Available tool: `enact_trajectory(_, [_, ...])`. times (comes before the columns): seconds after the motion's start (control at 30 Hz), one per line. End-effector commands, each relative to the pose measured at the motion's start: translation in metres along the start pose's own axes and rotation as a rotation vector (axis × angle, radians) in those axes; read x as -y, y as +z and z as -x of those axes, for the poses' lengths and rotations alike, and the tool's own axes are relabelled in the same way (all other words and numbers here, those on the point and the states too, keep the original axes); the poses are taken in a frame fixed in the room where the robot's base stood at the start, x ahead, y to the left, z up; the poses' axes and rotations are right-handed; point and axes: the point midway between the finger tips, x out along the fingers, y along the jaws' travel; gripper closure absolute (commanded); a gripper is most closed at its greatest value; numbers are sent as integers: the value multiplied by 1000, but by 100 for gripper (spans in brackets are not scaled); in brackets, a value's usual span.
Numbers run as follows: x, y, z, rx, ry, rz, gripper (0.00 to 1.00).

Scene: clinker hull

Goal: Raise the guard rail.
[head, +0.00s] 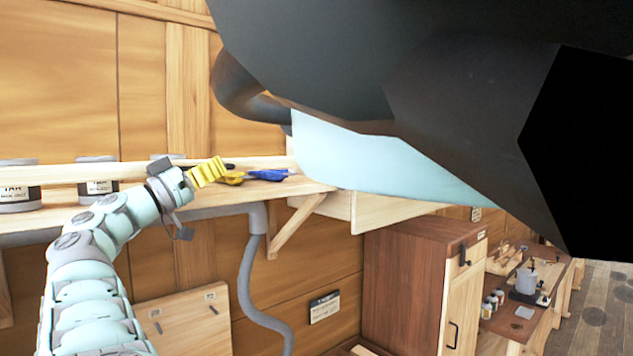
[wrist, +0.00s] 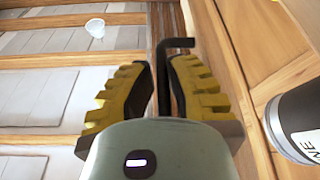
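The guard rail seems to be the pale wooden bar (head: 70,173) along the front of the wall shelf in the head view. My gripper (head: 215,171), with yellow ridged fingers, is near the bar's right end; the contact there is too small to make out. In the wrist view my gripper (wrist: 161,75) has its fingers a narrow gap apart. A black bent rod (wrist: 172,43) stands between them, its hooked end pointing right. I cannot tell whether the fingers touch the rod.
Tar cans (head: 97,185) stand on the shelf left of my gripper. A blue and yellow tool (head: 268,174) lies right of it. A grey pipe (head: 247,275) and wooden brace (head: 297,224) are below. A brown cabinet (head: 405,285) stands lower right. A white cup (wrist: 95,27) shows in the wrist view.

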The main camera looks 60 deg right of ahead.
Motion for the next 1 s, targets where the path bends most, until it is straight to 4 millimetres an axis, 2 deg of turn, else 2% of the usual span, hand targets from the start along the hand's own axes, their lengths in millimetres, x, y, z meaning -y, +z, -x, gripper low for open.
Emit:
enact_trajectory(0.03, [1, -2, -3, -7, -9, 2, 84])
enact_trajectory(0.3, [3, -1, -2, -5, -17, 0, 59])
enact_trajectory(0.57, [6, 0, 4, -3, -27, 0, 59])
enact_trajectory(0.77, [8, 0, 34, 1, -34, -4, 59])
enact_trajectory(1.0, [8, 2, 87, 2, -34, -1, 59])
